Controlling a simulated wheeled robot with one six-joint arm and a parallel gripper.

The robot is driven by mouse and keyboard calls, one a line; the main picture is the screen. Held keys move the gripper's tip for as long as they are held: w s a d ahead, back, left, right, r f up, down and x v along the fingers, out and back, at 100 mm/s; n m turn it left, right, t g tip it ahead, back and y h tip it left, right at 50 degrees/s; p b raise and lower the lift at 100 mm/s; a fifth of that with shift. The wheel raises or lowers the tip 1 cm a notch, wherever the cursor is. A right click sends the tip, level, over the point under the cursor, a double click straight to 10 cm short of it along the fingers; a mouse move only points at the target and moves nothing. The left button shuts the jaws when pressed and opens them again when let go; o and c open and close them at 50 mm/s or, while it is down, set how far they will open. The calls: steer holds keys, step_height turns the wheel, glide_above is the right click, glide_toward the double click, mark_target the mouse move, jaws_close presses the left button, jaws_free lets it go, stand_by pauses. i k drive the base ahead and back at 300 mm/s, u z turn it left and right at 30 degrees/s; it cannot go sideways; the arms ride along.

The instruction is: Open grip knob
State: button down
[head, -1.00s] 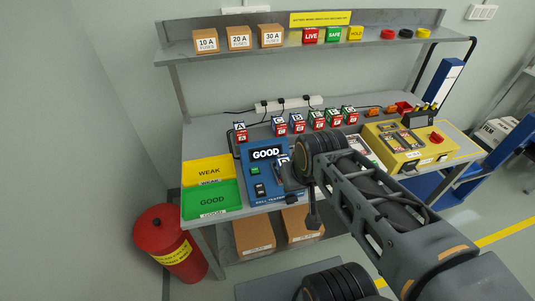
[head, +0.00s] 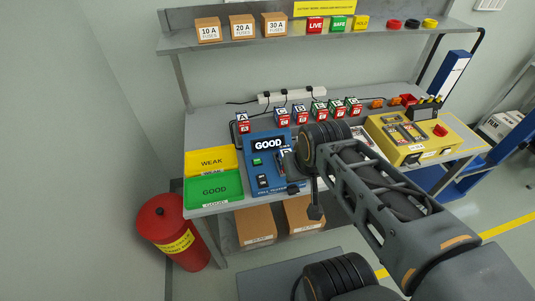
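No grip knob can be made out; my arm covers the right part of the blue tester. The blue tester (head: 256,188) stands on the bench, its screen reading GOOD (head: 268,144), with a green button (head: 257,161) and a dark switch (head: 263,181) below. A small lettered block (head: 285,155) shows at the tester's right side, partly hidden behind my wrist. My gripper (head: 291,178) is at the tester's right side, beside or on this block. Its fingers are small, dark and mostly hidden, so I cannot see whether they are open or shut, or touching the block.
A yellow WEAK tray (head: 213,161) and green GOOD tray (head: 214,188) lie left. A yellow machine (head: 417,143) stands right. A shelf (head: 280,38) hangs above.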

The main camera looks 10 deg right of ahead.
mark_target(293, 189)
steer(key=z, duration=0.7)
steer(key=k, duration=0.75)
steer(key=u, duration=1.35)
steer(key=i, duration=0.4)
steer(key=z, duration=0.4)
